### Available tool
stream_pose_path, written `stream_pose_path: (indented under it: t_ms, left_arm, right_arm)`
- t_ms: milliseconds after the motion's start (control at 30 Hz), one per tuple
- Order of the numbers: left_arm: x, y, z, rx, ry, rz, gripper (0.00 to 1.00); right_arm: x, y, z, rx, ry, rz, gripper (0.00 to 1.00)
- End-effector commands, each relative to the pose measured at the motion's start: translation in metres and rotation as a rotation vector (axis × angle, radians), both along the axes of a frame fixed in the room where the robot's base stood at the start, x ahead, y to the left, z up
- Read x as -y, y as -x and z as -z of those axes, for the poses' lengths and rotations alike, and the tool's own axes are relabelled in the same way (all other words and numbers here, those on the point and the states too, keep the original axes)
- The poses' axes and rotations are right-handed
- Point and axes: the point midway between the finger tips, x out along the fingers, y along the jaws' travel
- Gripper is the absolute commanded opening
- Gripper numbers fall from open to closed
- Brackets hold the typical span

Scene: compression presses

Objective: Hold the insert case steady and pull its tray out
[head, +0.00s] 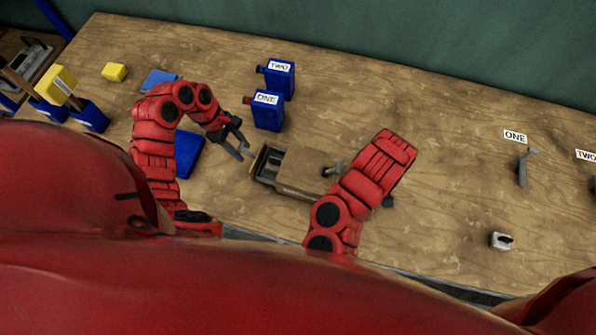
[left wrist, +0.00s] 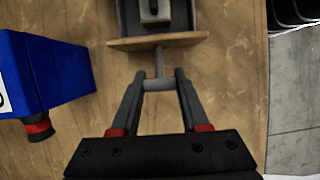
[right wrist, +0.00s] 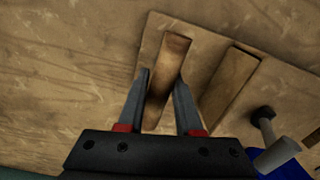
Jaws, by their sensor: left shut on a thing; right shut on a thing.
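The insert case (head: 303,165) is a wooden box lying on the table in the head view. Its tray (head: 268,165) sticks out of the left end, showing a dark channel. In the left wrist view the tray's wooden front (left wrist: 158,41) has a grey T-shaped handle (left wrist: 158,64), and a grey metal piece lies behind it. My left gripper (head: 242,151) is shut on that handle. My right gripper (right wrist: 162,85) is shut on a wooden bar (right wrist: 171,62) on the case in the right wrist view. My right arm hides that gripper in the head view.
Blue boxes labelled ONE (head: 267,112) and TWO (head: 279,77) stand behind the case. A flat blue piece (head: 189,153) lies left of my left gripper. Grey levers and labels are at the right. The table (head: 440,150) right of my right arm is mostly clear.

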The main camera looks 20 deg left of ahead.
Motion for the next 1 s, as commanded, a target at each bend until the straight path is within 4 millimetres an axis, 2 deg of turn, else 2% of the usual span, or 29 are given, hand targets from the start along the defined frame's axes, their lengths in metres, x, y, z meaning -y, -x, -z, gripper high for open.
stream_pose_path:
  t_ms: [1000]
  left_arm:
    - [-0.032, -0.002, 0.000, 0.002, -0.003, -0.005, 0.00]
  right_arm:
    - [0.002, 0.000, 0.000, 0.000, 0.004, 0.000, 0.00]
